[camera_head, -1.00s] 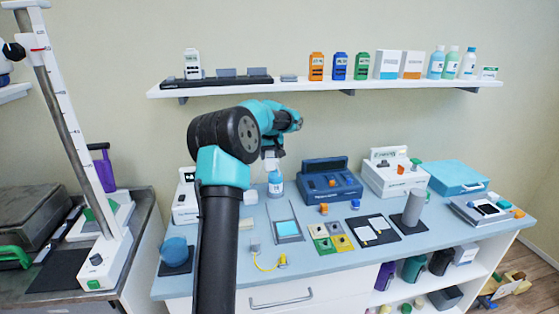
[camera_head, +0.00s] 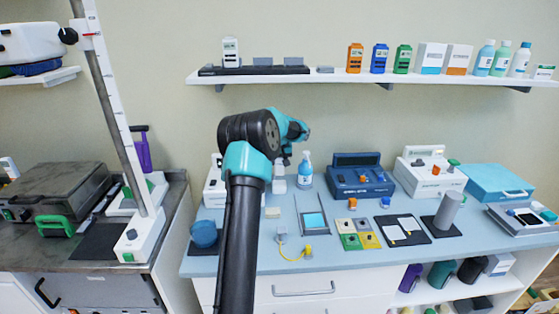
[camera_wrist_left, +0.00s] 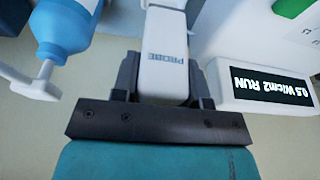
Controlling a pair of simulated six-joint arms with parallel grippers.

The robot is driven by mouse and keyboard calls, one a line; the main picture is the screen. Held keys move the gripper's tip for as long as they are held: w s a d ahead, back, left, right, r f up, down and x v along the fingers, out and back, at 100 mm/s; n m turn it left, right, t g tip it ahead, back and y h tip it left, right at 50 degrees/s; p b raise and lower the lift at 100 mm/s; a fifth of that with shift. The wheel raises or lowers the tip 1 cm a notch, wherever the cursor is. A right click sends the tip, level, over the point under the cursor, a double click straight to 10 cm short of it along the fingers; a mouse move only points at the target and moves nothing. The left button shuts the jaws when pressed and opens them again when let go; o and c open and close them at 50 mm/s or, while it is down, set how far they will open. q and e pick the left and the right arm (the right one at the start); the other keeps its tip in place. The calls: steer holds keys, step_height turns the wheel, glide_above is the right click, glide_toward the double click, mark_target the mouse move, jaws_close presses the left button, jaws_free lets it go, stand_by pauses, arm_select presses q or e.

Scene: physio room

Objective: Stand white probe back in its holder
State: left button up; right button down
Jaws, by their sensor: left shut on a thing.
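The white probe (camera_wrist_left: 163,62), marked PROBE, is upright between the dark fingers of my left gripper (camera_wrist_left: 165,80) in the left wrist view. The gripper is shut on it. In the head view, my left gripper (camera_head: 280,164) is above the back of the bench, with the white probe (camera_head: 279,184) below it, left of the blue bottle. A white device (camera_head: 214,187) stands just left, partly hidden by my arm; its display (camera_wrist_left: 272,84) reads 0.5 W/cm2 RUN. I cannot clearly tell the holder apart from the device. My right gripper is out of view.
A blue box device (camera_head: 360,178) and a white device (camera_head: 428,172) stand further right. A wall shelf (camera_head: 390,80) is above. The blue bench (camera_head: 345,258) has small items and a yellow cable (camera_head: 292,252).

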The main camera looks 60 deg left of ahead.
mark_target(279, 174)
arm_select(q)
steer(key=shift+f, duration=3.1)
steer(key=shift+f, duration=0.45)
steer(key=o, duration=1.1)
steer(key=shift+o, duration=0.3)
steer(key=o, duration=0.4)
steer(key=shift+r, duration=0.15)
steer(key=shift+r, duration=3.35)
